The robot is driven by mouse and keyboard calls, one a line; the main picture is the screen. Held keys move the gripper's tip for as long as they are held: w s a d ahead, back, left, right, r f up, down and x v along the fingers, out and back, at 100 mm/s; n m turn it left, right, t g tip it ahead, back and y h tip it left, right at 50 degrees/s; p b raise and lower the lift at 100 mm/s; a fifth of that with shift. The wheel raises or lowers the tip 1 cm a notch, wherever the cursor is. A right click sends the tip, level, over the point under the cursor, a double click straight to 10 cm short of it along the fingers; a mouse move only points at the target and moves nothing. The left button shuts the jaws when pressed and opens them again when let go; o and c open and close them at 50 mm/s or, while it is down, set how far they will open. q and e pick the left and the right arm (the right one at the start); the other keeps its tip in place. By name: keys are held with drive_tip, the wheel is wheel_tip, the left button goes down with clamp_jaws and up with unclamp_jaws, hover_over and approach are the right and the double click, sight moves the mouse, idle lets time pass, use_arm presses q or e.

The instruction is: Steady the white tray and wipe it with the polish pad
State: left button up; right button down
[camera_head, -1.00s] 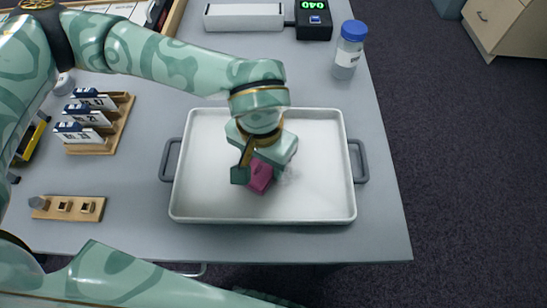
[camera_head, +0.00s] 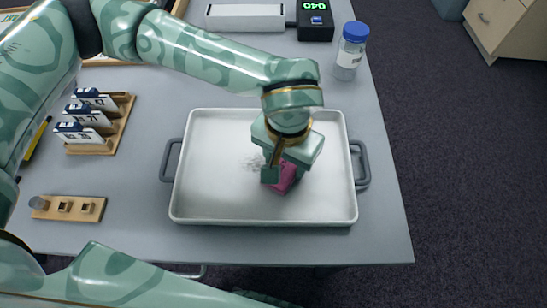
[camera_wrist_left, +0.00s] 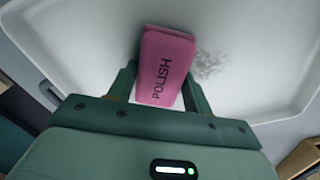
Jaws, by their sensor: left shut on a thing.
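The white tray (camera_head: 205,205) with grey handles lies flat on the grey table. My left gripper (camera_head: 280,178) is over its right half, shut on the pink polish pad (camera_head: 289,178). In the left wrist view the pad (camera_wrist_left: 165,66), lettered POLISH, sits between the two fingers (camera_wrist_left: 158,92). The pad is low against the tray floor and appears to touch it. A faint grey smudge (camera_head: 251,163) marks the tray left of the gripper. It also shows beside the pad in the left wrist view (camera_wrist_left: 211,65). My right gripper is not in view.
A wooden rack of cards (camera_head: 101,122) and a wooden strip with small pieces (camera_head: 68,208) lie left of the tray. A blue-capped bottle (camera_head: 350,50) stands behind it at the right. A black box with a green display (camera_head: 315,22) is at the back.

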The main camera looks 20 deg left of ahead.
sight(258, 170)
use_arm(q)
drive_tip(key=shift+w+d+f, duration=0.1)
drive_tip(key=shift+d, duration=0.4)
drive_tip(key=shift+r, duration=0.2)
drive_tip(key=shift+s+a+r+p, duration=0.1)
drive_tip(key=shift+s+a+p, duration=0.2)
drive_tip(key=shift+a, duration=0.35)
drive_tip(key=shift+s+a+r+p, duration=0.1)
drive_tip(key=shift+a+p, duration=0.3)
drive_tip(key=shift+a, duration=0.25)
drive_tip(key=shift+a+f, duration=0.15)
drive_tip(key=shift+a, duration=0.15)
drive_tip(key=shift+s+a+p, duration=0.15)
drive_tip(key=shift+a+p, duration=0.15)
drive_tip(key=shift+a, duration=0.2)
drive_tip(key=shift+s+a+p, duration=0.15)
drive_tip(key=shift+a+p, duration=0.1)
drive_tip(key=shift+a, duration=0.25)
drive_tip(key=shift+s+a+f, duration=0.15)
drive_tip(key=shift+a, duration=0.25)
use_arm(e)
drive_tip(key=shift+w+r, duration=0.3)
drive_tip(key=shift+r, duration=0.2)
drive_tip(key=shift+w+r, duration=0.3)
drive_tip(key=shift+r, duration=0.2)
